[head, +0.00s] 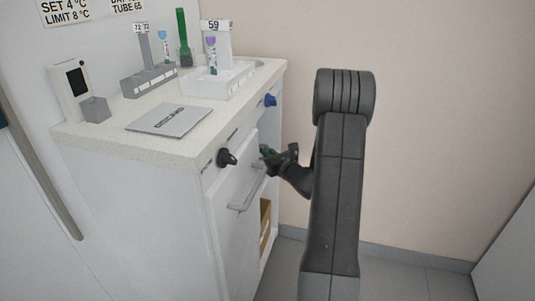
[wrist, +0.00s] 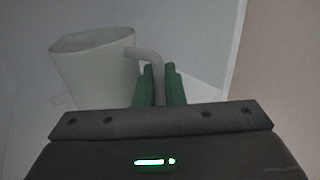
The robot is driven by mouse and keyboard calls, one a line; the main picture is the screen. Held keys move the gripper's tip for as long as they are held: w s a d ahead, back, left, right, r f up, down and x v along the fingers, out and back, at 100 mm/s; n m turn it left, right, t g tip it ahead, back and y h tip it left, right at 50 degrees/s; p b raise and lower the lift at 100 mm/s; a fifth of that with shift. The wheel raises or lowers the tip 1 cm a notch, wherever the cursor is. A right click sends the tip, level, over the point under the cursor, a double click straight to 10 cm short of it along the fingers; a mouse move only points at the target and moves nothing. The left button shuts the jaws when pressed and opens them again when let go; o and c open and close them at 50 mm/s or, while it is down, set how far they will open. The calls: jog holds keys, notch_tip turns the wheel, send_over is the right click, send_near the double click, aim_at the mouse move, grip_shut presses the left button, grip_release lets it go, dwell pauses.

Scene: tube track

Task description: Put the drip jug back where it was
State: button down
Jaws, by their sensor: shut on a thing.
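The drip jug (wrist: 95,75) is a pale grey-white cup-like vessel with a curved handle, at the left of the wrist view. My gripper (wrist: 160,88) has its green fingers on either side of the jug's handle and is shut on it. The jug looks roughly upright, its wide rim facing up. In the head view my gripper (head: 267,153) is at the front of the white cabinet (head: 120,215), just below the counter. The jug is hidden in the head view. What lies directly under the jug is unclear.
A front panel with a bar handle (head: 240,207) is beside my gripper. A black knob (head: 227,158) and a blue knob (head: 270,100) stick out under the counter. A wooden box (head: 265,225) sits low in the cabinet.

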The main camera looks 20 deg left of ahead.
jog(key=shift+f, duration=0.2)
jog(key=c, duration=1.5)
grip_release()
jog(key=shift+r, duration=0.1)
jog(key=shift+r, duration=0.3)
jog(key=p+v, duration=0.3)
jog(key=v, duration=0.9)
jog(key=shift+f, duration=0.15)
